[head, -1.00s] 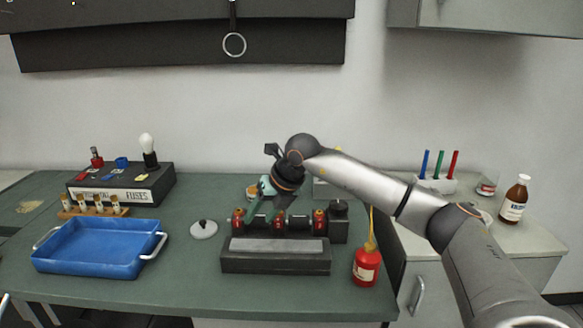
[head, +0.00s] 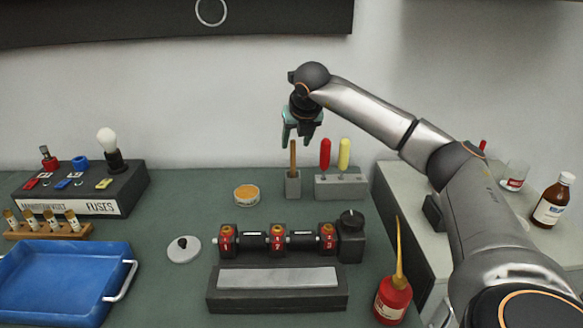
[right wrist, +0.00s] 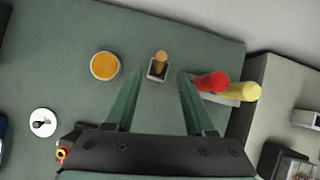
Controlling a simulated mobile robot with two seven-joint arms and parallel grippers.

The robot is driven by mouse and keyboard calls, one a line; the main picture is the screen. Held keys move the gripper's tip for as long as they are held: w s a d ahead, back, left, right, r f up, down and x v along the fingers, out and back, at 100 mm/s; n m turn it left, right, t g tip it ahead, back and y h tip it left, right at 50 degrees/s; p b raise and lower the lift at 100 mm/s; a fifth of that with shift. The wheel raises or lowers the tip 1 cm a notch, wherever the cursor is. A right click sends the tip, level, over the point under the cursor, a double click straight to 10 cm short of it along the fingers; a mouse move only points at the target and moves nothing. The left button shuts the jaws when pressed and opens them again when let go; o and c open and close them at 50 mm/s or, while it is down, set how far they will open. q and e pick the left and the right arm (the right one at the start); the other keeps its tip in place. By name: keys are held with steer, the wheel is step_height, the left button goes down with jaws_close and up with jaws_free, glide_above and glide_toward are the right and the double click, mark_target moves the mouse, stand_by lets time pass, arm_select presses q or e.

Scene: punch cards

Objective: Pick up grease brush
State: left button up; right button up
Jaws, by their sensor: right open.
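The grease brush (head: 293,158) seems to be the upright brown wooden handle in a small grey square holder (head: 292,186) at the back of the green bench; its lower end is hidden. My right gripper (head: 299,139) is open and empty, pointing down just above the handle. In the right wrist view the round handle end (right wrist: 161,57) and the holder (right wrist: 157,70) show between and slightly beyond the two green fingers (right wrist: 160,75). The fingers look apart from the handle. My left gripper is not in view.
A rack with red (head: 325,154) and yellow (head: 344,154) handled tools stands close right of the holder. An orange-filled round tin (head: 246,195) is to its left. A roller device (head: 278,240) and a red oil can (head: 393,296) are nearer. Bench between tin and holder is clear.

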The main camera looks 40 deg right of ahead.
mark_target(292, 158)
steer(key=p+x, duration=0.1)
steer(key=x, duration=0.9)
steer(key=shift+f, duration=0.1)
jaws_close()
stand_by(0.4)
